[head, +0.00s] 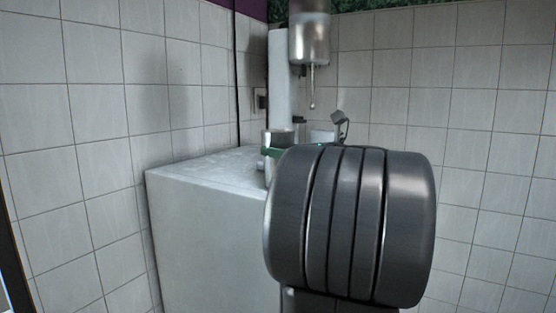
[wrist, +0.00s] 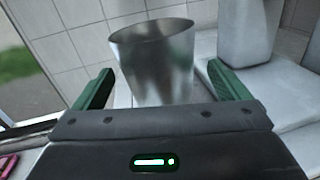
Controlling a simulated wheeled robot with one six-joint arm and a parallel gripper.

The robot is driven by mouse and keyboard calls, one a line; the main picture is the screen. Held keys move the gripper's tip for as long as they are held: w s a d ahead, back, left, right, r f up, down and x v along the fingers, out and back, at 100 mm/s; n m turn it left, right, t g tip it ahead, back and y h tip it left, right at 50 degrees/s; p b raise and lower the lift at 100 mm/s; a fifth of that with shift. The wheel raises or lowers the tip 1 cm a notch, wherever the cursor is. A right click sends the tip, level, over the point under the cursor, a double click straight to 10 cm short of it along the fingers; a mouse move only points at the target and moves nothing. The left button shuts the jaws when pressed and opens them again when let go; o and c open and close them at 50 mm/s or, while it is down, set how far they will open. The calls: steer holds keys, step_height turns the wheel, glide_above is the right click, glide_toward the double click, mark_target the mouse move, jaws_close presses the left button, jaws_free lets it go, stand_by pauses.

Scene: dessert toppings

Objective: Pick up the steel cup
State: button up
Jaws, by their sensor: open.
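The steel cup (wrist: 155,65) stands upright in the middle of the wrist view, a plain shiny cup that widens toward its open rim. My gripper (wrist: 159,70) is open, with one green finger on each side of the cup in the picture. I see gaps at both sides, and the cup's lower part is hidden behind the gripper body. I cannot tell how far it lies between the fingers in depth. In the head view a bit of the steel cup (head: 279,137) shows by a green finger; my arm hides most of the gripper.
A pink item (wrist: 8,165) lies at the lower left.

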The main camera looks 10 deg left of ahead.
steer(key=shift+x, duration=1.25)
steer(key=shift+w+a+p, duration=0.1)
steer(key=shift+a+p, duration=0.2)
steer(key=shift+a, duration=0.05)
steer(key=c, duration=1.4)
steer(key=shift+o, duration=0.2)
steer(key=shift+r, duration=0.1)
step_height(320, 180, up, 10)
